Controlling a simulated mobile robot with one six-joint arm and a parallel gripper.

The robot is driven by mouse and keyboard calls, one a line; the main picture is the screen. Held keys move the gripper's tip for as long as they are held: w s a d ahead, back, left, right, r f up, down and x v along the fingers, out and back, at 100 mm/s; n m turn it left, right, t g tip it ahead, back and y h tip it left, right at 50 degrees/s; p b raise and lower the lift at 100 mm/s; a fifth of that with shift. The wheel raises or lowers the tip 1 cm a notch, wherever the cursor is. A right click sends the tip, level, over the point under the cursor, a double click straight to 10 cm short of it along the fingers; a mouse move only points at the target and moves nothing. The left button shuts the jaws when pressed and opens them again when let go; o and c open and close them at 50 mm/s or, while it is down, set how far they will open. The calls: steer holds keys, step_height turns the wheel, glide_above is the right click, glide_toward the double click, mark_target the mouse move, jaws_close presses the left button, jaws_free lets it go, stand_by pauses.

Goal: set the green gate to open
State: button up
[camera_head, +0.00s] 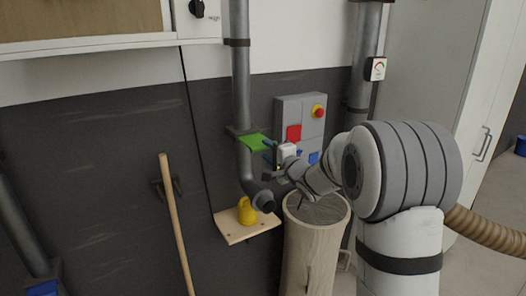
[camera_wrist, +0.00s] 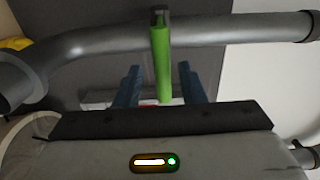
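The green gate (camera_head: 254,142) is a flat plate sticking out from the grey vertical pipe (camera_head: 240,80), level in the head view. In the wrist view the green gate (camera_wrist: 160,62) shows edge-on as an upright bar against the pipe (camera_wrist: 100,40). My gripper (camera_head: 269,151) is beside the gate's right end in the head view. In the wrist view my gripper (camera_wrist: 160,72) is open. Its two blue fingers stand on either side of the gate's near end, with a gap on both sides. The fingers do not visibly touch the plate.
A grey control box (camera_head: 300,108) with a red stop button is on the wall behind my gripper. A yellow object (camera_head: 246,211) sits on a wooden shelf (camera_head: 237,232) below. A wooden pole (camera_head: 176,222) leans at left.

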steer(key=v, duration=0.3)
steer(key=shift+s+d, duration=0.1)
steer(key=shift+s, duration=0.25)
steer(key=s+d+f+n+g+h, duration=0.1)
steer(key=s+d+n+g+h, duration=0.1)
steer(key=s+d+h, duration=0.35)
steer(key=s+d+f+n+g+h, duration=0.1)
steer(key=s+d+n+g+h, duration=0.15)
steer(key=s, duration=0.55)
steer(key=s+f+n+g, duration=0.4)
steer(key=s, duration=0.8)
steer(key=s+a+f+n+g, duration=0.1)
steer(key=s+f+n+g, duration=0.2)
steer(key=s, duration=0.9)
steer(key=shift+s+a+f+n+g, duration=0.3)
steer(key=shift+s+f+n+g, duration=0.1)
steer(key=shift+n+g, duration=0.15)
